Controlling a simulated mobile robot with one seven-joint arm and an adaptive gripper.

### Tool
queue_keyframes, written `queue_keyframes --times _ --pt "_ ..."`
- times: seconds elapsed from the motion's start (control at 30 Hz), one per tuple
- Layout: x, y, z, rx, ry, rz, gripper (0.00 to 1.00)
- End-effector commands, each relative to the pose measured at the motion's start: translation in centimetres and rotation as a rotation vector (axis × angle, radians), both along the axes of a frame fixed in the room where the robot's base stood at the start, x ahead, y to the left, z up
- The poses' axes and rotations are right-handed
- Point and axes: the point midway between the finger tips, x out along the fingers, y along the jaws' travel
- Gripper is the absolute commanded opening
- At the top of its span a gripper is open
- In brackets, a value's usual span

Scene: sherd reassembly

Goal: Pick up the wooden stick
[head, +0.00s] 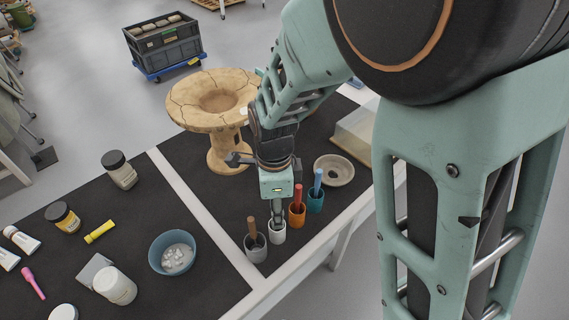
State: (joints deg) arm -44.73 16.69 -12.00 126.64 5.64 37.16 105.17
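A brown stick (252,229) that looks wooden stands upright in a grey cup (256,249) near the table's front edge. My gripper (277,217) points down at the white cup (278,234), just right of the grey cup. The narrow fingers are at or just above that cup's mouth. Whether they hold something is too small to tell. A reddish stick (297,196) stands in an orange cup (297,215), and a blue stick (317,181) stands in a teal cup (315,202). Both are right of my gripper.
A cracked clay vessel (188,105) on a pedestal stands behind my arm. A shallow round dish (345,170) lies to the right. A blue bowl with pale pieces (157,254), jars, tubes and a yellow torch (100,231) are on the left.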

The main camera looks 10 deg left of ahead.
Motion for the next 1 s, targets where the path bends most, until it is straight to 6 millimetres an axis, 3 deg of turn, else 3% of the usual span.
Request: queue_keyframes --times 0.07,0.37,0.7,1.0 --pt "0.0 0.0 0.0 0.000 0.000 0.000 0.32" --pt "0.0 0.0 0.1 0.000 0.000 0.000 0.00" --pt "0.0 0.1 0.6 0.001 -0.002 0.001 0.00" --pt "0.1 0.1 6.1 0.004 -0.004 0.001 0.00"
